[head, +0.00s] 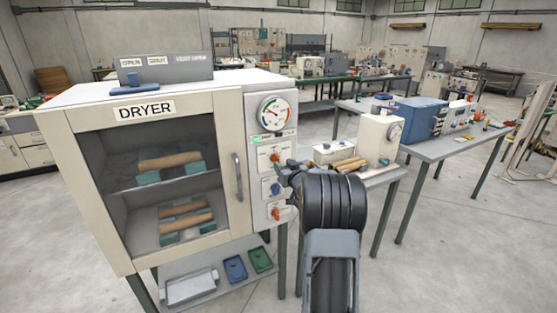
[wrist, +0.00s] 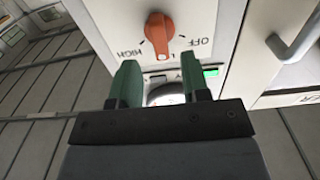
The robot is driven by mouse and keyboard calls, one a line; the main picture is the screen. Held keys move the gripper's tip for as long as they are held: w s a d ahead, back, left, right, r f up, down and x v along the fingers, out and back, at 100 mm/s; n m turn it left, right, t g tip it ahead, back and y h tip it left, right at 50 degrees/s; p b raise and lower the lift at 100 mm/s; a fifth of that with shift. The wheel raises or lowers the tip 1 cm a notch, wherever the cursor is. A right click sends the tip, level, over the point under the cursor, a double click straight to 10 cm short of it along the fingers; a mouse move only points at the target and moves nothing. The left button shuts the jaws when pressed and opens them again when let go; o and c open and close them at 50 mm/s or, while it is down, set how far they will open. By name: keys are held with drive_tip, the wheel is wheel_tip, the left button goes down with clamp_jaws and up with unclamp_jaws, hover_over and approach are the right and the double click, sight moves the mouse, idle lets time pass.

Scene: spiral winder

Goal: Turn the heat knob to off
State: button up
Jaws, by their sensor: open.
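The orange knob (wrist: 160,30) is on the dryer's white control panel, at the top middle of the wrist view. It stands roughly upright in that view, its lower end near a partly covered label starting with L. Upside-down labels show OFF to its right and HIGH to its left. In the head view, it appears to be the top knob (head: 275,156) under the gauge. My gripper (wrist: 159,66) is open and empty, its two green fingers just below the knob in the wrist view, apart from it. In the head view my gripper (head: 285,174) is by the panel, partly hidden by my arm.
A blue knob (head: 276,188) and a lower orange knob (head: 277,214) sit below on the panel. A round gauge (head: 273,113) and green light (wrist: 211,72) are close by. The dryer door handle (head: 238,177) sticks out left of the panel. A side table stands to the right.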

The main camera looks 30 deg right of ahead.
drive_tip(key=shift+w+d+p, duration=0.15)
drive_tip(key=shift+w+p, duration=0.05)
drive_tip(key=shift+w, duration=0.8)
drive_tip(key=shift+w+d+p, duration=0.1)
drive_tip(key=shift+w+p, duration=0.1)
drive_tip(key=shift+w, duration=0.8)
clamp_jaws()
